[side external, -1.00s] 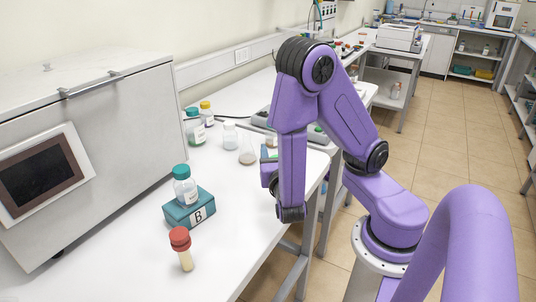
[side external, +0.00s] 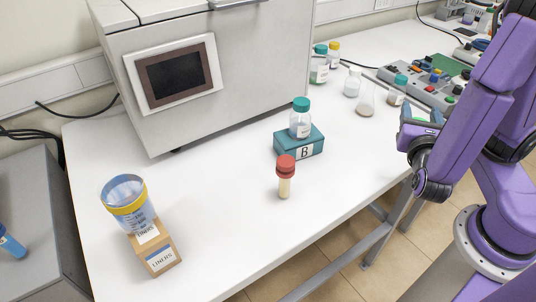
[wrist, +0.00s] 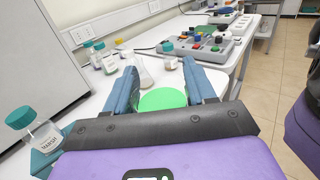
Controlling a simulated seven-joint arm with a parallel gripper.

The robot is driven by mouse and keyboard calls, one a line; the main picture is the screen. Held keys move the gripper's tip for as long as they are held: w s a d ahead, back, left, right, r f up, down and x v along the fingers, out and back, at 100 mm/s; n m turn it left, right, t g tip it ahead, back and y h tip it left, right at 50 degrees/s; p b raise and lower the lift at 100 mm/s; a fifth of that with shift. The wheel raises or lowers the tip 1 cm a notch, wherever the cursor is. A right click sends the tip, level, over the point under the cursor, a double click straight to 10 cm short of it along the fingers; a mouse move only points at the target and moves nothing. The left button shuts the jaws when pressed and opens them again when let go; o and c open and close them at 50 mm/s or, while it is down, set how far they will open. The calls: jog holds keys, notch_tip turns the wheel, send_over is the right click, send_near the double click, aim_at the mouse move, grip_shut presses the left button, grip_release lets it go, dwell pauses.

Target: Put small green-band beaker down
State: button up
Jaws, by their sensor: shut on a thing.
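My gripper (side external: 413,122) is low over the right part of the white bench in the side view, close to its front edge. Its two blue fingers (wrist: 126,92) frame a flat bright green round shape (wrist: 163,99) in the wrist view. I take this to be the small green-band beaker held between them; its walls do not show clearly. I cannot tell whether the beaker touches the bench.
A teal-capped bottle (side external: 300,120) stands on teal box B (side external: 291,144), left of my gripper. A red-capped tube (side external: 285,177) stands in front. A flask (side external: 366,101), bottles and a button panel (side external: 425,88) are behind. A yellow-band beaker (side external: 127,203) is far left.

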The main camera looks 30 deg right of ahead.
jog(key=w+a+n+t+y, duration=0.35)
jog(key=w+a+y, duration=0.4)
jog(key=a, duration=0.65)
jog(key=w+a+n+t+y, duration=0.3)
jog(key=w+a+n+y, duration=0.15)
jog(key=w+a, duration=0.7)
jog(key=shift+h, duration=0.4)
jog(key=shift+w+a+f, duration=1.4)
jog(key=shift+w+f, duration=0.35)
jog(key=shift+f, duration=0.35)
jog(key=shift+w+a+f, duration=1.4)
jog(key=shift+w+f, duration=0.35)
jog(key=shift+f, duration=0.3)
jog(key=shift+w+a+f, duration=1.4)
jog(key=shift+w+f, duration=0.35)
jog(key=shift+f, duration=0.35)
jog(key=shift+f, duration=0.1)
jog(key=o, duration=1.1)
jog(key=shift+f, duration=0.1)
